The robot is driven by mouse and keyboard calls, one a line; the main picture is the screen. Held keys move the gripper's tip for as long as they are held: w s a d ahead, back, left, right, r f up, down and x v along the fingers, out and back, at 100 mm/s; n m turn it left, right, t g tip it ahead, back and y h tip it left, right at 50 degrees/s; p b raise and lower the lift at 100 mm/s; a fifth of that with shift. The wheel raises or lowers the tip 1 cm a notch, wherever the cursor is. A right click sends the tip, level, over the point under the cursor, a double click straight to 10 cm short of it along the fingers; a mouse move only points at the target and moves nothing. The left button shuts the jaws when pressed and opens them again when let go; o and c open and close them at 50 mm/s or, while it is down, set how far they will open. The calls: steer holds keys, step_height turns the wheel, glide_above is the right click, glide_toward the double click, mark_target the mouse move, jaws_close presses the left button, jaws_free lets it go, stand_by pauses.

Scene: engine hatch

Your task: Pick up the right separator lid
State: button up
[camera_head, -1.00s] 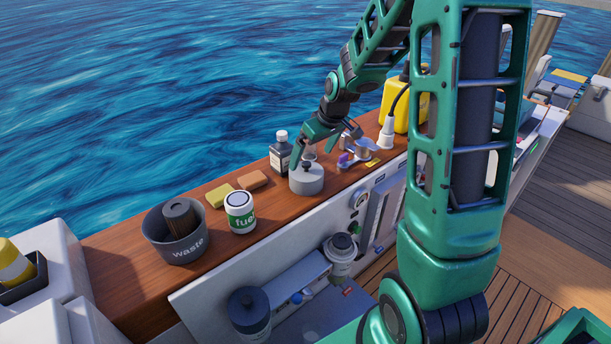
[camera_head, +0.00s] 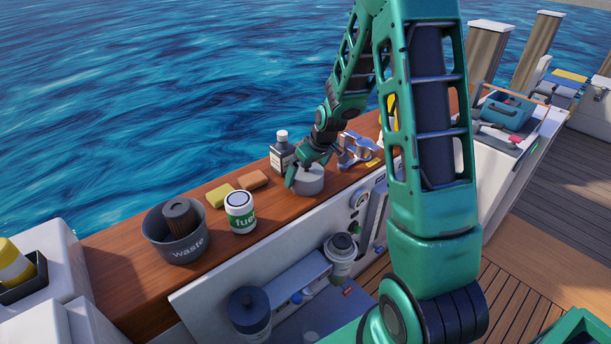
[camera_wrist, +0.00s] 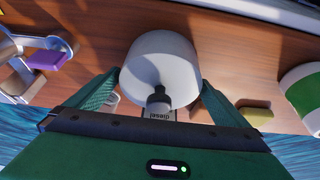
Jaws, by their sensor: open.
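The grey round lid (camera_head: 309,182) stands on the wooden ledge, beside the diesel bottle (camera_head: 282,155). In the wrist view the lid (camera_wrist: 160,58) fills the upper middle, with its dark knob (camera_wrist: 158,96) toward my palm. My gripper (camera_head: 307,174) is low over the lid, with its fingers open. In the wrist view my gripper (camera_wrist: 161,80) has one finger on each side of the lid; I cannot tell whether they touch it. The right separator (camera_head: 341,250) is in the hatch below, with a dark top.
The left separator (camera_head: 249,312) has a dark cap. Water lies beyond the ledge.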

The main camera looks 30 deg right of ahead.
steer(key=c, duration=0.9)
